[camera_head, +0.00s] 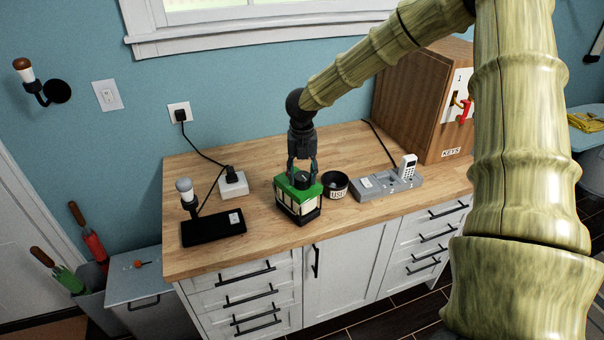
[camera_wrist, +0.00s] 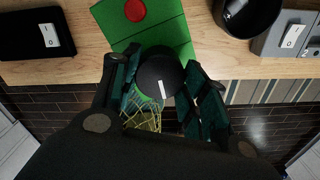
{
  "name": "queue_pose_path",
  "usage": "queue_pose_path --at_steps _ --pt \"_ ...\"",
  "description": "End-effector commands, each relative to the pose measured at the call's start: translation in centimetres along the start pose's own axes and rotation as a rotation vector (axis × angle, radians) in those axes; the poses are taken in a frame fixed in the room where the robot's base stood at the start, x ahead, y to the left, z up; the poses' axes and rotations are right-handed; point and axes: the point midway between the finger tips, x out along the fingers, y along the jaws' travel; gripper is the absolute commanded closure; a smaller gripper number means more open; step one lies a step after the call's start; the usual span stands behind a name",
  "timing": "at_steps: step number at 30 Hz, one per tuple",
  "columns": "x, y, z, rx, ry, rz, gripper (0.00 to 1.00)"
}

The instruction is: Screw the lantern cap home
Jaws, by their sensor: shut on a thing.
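The lantern (camera_head: 298,206) stands upright on the wooden counter, with a green roof, pale side panes and a dark base. Its green roof (camera_wrist: 172,32) also shows in the wrist view, with a red round spot on it. My gripper (camera_head: 302,172) points down over the lantern's top. In the wrist view my gripper (camera_wrist: 165,88) is shut on the round black cap (camera_wrist: 158,70), which has a white mark on its face. The cap is at the roof, but I cannot tell whether it is seated or held slightly above. The threads are hidden.
A black pot labelled USED (camera_head: 336,192) stands close right of the lantern. Farther right are a grey tray (camera_head: 375,187) with a white handset and a wooden key cabinet (camera_head: 420,105). A black base with a lamp (camera_head: 213,229) and a white socket box (camera_head: 233,185) stand left. Counter (camera_head: 262,225) is bare between.

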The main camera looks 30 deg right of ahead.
Motion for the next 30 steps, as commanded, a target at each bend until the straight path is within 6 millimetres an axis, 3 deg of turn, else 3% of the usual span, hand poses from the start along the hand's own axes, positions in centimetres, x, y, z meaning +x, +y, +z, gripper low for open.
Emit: queue_pose_path --at_steps 6,19,30 --pt "0.04 0.03 -0.04 0.157 0.001 0.000 0.85" --pt "0.10 -0.04 -0.06 0.208 0.001 -0.001 0.85" --pt "0.22 -0.08 -0.09 0.440 0.003 -0.002 0.84"
